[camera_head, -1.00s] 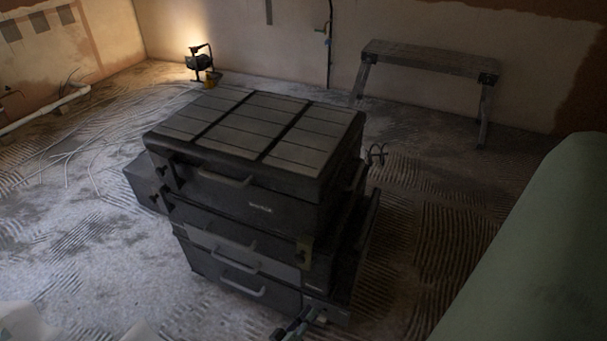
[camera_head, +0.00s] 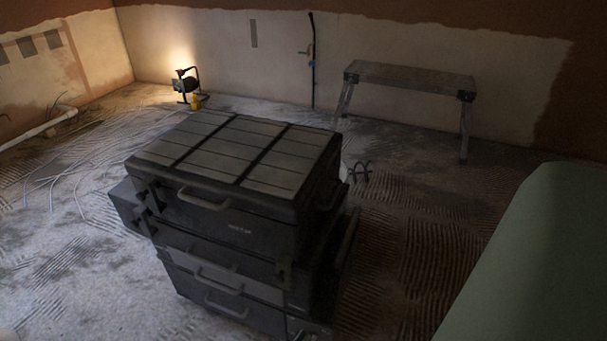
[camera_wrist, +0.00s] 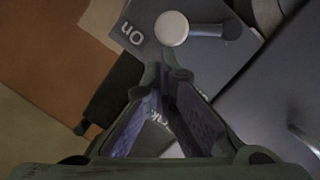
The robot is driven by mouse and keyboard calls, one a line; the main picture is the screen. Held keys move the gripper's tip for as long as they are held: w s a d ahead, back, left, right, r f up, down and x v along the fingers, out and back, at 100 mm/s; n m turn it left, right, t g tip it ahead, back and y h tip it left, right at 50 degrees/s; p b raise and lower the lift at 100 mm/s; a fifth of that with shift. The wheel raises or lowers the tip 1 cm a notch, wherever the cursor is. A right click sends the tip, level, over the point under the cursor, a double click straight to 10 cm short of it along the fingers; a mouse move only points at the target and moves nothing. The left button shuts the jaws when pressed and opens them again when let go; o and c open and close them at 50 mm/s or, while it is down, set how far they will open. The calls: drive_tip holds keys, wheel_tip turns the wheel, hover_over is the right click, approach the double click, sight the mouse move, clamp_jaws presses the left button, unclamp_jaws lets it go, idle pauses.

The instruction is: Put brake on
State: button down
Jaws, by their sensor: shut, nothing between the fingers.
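In the wrist view a grey plate carries a brake lever with a round pale hub (camera_wrist: 172,28) and a dark handle (camera_wrist: 215,31) that points right. The word "On" (camera_wrist: 131,33) is printed on the plate left of the hub. Part of another word, seemingly "brake", shows between my fingers. My gripper (camera_wrist: 165,75) is shut and empty, its tips just below the hub in the picture. I cannot tell whether they touch the lever. In the head view the stack of dark tool cases (camera_head: 238,228) stands on the floor; the lever cannot be made out there.
A grey work platform (camera_head: 410,80) stands at the back wall, with a lit lamp (camera_head: 187,85) to its left. Loose cables (camera_head: 75,165) lie on the left floor. A pale green rounded object (camera_head: 540,260) fills the lower right.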

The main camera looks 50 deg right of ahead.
drive_tip(key=v, duration=1.2)
drive_tip(key=shift+r, duration=0.15)
idle(0.3)
